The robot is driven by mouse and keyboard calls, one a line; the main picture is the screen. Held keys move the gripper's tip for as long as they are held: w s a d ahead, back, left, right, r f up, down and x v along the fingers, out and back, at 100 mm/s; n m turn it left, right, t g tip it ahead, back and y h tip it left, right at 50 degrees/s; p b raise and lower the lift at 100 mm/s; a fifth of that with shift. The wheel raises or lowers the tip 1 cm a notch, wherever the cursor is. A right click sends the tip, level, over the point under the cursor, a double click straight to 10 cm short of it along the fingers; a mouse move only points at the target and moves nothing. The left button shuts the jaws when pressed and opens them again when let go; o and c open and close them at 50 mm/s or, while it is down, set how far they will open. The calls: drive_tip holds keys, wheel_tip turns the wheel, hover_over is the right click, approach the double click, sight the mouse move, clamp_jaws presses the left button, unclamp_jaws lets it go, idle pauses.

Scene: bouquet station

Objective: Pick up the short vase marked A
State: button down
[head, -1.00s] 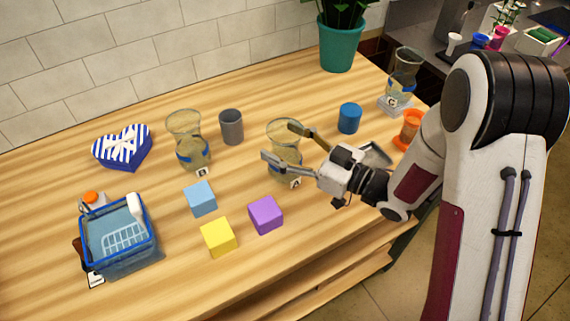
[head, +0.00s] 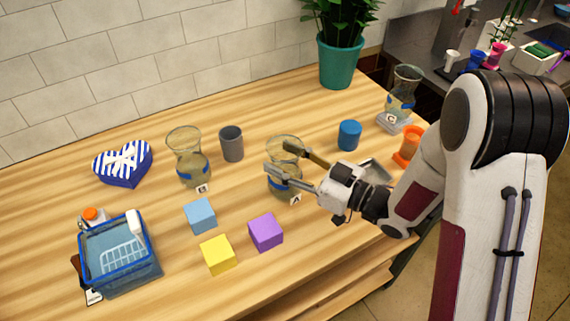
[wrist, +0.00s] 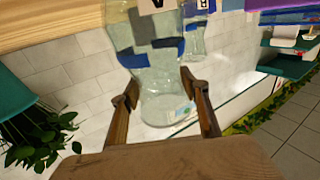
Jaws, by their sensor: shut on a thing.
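The clear glass vase marked A (head: 280,188) stands upright on the table near its middle, with a blue band and a label A at its foot. My gripper (head: 278,156) reaches it from the right, with one finger on each side of its upper part, shut on it. In the wrist view the same vase (wrist: 155,65) is upside down between the two fingers (wrist: 160,88), its label at the top edge. Part of the vase is hidden behind the near finger in the head view.
The vase marked B (head: 190,172) and a grey cup (head: 231,143) stand to the left. Purple (head: 265,232), blue (head: 200,216) and yellow (head: 217,254) cubes lie in front. A blue cylinder (head: 349,135), orange cup (head: 408,148) and vase C (head: 403,92) are right.

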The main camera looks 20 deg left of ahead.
drive_tip(key=shift+r, duration=0.25)
wheel_tip(320, 180, up, 10)
drive_tip(key=shift+f, duration=0.25)
idle(0.4)
